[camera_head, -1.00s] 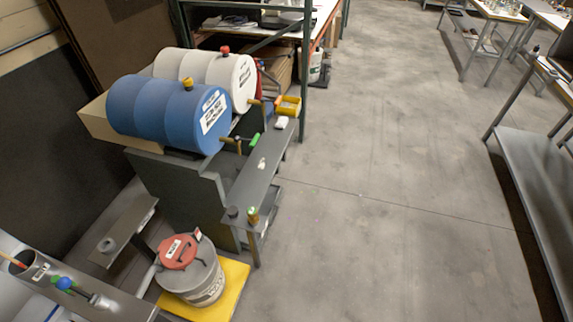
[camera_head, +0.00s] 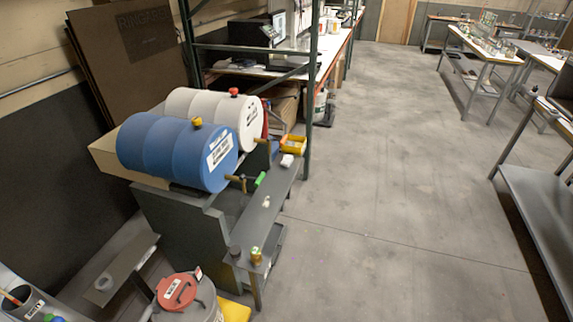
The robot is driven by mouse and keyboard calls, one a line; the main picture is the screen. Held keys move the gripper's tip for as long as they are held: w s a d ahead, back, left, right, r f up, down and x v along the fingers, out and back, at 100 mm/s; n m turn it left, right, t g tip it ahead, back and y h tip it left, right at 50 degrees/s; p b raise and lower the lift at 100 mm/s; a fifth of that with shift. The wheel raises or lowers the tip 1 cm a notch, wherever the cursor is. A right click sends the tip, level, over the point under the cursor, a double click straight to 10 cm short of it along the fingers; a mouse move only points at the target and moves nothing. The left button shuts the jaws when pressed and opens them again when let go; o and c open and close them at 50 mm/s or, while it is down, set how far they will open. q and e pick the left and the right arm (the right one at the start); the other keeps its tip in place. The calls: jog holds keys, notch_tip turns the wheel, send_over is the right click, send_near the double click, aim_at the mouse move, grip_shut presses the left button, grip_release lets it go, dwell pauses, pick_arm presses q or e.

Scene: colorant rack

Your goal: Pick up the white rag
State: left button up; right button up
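A small white item (camera_head: 287,160) lies at the far end of the narrow grey shelf (camera_head: 258,222) in front of the drums, beside the yellow bin. A smaller whitish item (camera_head: 266,202) lies about midway along the same shelf. Both are too small to tell for certain which is the white rag. Neither of my grippers shows in the head view.
A blue drum (camera_head: 178,150) and a white drum (camera_head: 215,112) lie on a grey stand. A yellow bin (camera_head: 293,145) sits at the shelf's far end. A red-lidded pail (camera_head: 178,292) stands lower left. The floor (camera_head: 400,200) to the right is clear.

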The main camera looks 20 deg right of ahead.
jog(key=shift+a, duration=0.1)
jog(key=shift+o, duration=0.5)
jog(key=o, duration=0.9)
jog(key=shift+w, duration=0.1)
